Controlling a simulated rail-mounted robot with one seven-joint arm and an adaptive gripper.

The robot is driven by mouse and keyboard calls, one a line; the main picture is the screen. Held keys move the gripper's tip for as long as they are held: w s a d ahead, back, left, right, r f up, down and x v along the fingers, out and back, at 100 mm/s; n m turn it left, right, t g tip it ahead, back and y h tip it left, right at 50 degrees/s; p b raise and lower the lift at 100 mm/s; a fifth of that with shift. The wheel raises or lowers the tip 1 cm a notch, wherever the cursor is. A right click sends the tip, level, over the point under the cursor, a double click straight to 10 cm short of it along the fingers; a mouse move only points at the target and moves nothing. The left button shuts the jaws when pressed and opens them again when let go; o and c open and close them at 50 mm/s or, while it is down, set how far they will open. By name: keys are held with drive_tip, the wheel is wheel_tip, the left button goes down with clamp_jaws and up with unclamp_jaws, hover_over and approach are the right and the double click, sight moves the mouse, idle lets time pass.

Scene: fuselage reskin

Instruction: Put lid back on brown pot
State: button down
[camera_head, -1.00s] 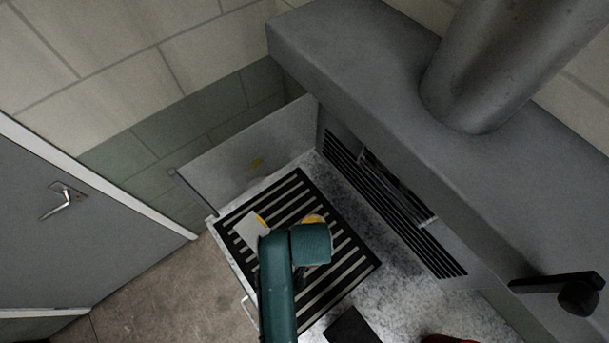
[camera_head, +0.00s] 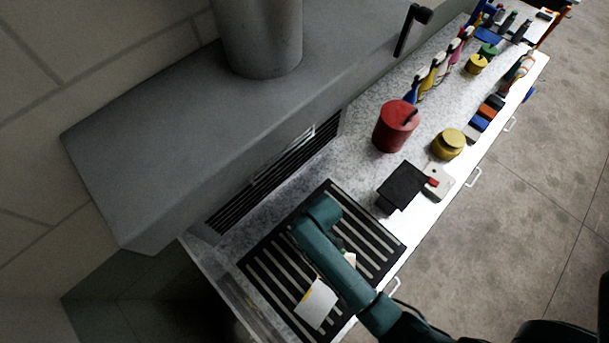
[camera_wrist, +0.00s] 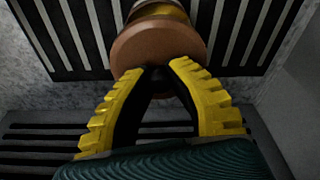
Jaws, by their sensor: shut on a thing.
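In the wrist view, the yellow fingers of my gripper (camera_wrist: 160,76) come together at the near side of a round brown lid (camera_wrist: 158,42). The fingers are shut on the lid; its exact grip point is partly hidden by the dark fingertips. Beyond the lid, a yellowish-brown rounded thing (camera_wrist: 162,9) is cut off by the top edge; I cannot tell whether it is the brown pot or whether the lid touches it. In the head view, my arm covers my gripper and most of what lies under it; a small tan patch (camera_head: 349,259) shows beside it.
My arm is over a black slatted grate (camera_head: 262,268) on the speckled counter (camera_head: 362,158). A white card-like piece (camera_head: 316,304) shows beside the arm. A red pot (camera_head: 394,128), yellow pot (camera_head: 448,145) and black square thing (camera_head: 402,184) stand right. A grey hood (camera_head: 180,130) overhangs the back.

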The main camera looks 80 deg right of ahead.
drive_tip(key=shift+w+f+b, duration=0.1)
drive_tip(key=shift+f+b, duration=2.1)
drive_tip(key=shift+f, duration=0.6)
drive_tip(key=shift+r+p, duration=0.15)
drive_tip(key=shift+p, duration=0.45)
drive_tip(key=shift+f+p, duration=0.25)
drive_tip(key=shift+p, duration=0.1)
drive_tip(key=shift+c, duration=2.4)
unclamp_jaws()
